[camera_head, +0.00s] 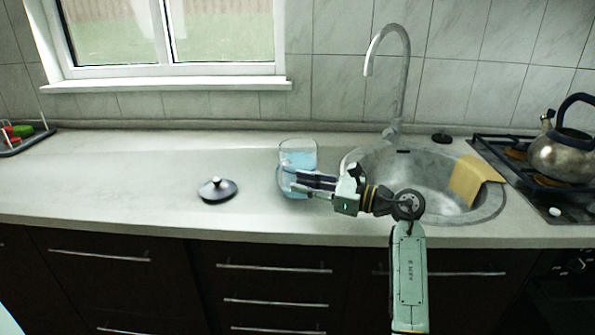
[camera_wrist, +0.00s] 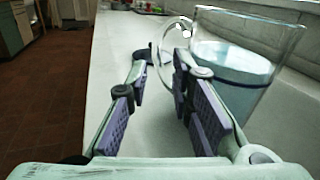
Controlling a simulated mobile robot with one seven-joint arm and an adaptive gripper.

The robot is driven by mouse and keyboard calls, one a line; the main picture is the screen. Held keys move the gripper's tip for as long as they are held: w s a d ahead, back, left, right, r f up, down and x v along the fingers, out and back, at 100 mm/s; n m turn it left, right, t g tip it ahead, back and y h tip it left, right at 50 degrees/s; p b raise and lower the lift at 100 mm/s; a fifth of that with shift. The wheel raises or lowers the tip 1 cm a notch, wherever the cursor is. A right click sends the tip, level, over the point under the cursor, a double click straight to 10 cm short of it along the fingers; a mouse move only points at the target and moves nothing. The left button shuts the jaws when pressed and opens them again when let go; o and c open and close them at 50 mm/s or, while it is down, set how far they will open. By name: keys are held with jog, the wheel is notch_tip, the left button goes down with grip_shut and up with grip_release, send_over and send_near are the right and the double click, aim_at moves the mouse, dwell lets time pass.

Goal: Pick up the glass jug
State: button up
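The glass jug (camera_head: 299,158) stands upright on the counter, left of the sink, with bluish liquid inside. In the wrist view the jug (camera_wrist: 245,72) is at the upper right, outside my right finger, and its curved glass handle (camera_wrist: 163,64) shows just beyond the gap between my fingertips. My gripper (camera_head: 302,184) reaches in from the right, in front of the jug, and hides part of its lower body. In the wrist view my gripper (camera_wrist: 168,68) has its fingers apart with a clear gap. I cannot tell whether a finger touches the handle.
A dark lid (camera_head: 217,190) lies on the counter to the left. A kettle (camera_head: 562,155) sits on the stove. The left counter is mostly clear.

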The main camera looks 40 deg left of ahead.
jog(key=p+x, duration=0.2)
jog(key=x, duration=0.2)
jog(key=shift+s+r, duration=0.15)
jog(key=shift+r, duration=0.05)
jog(key=shift+a+f, duration=0.15)
jog(key=shift+a, duration=0.05)
jog(key=shift+c, duration=0.2)
grip_shut()
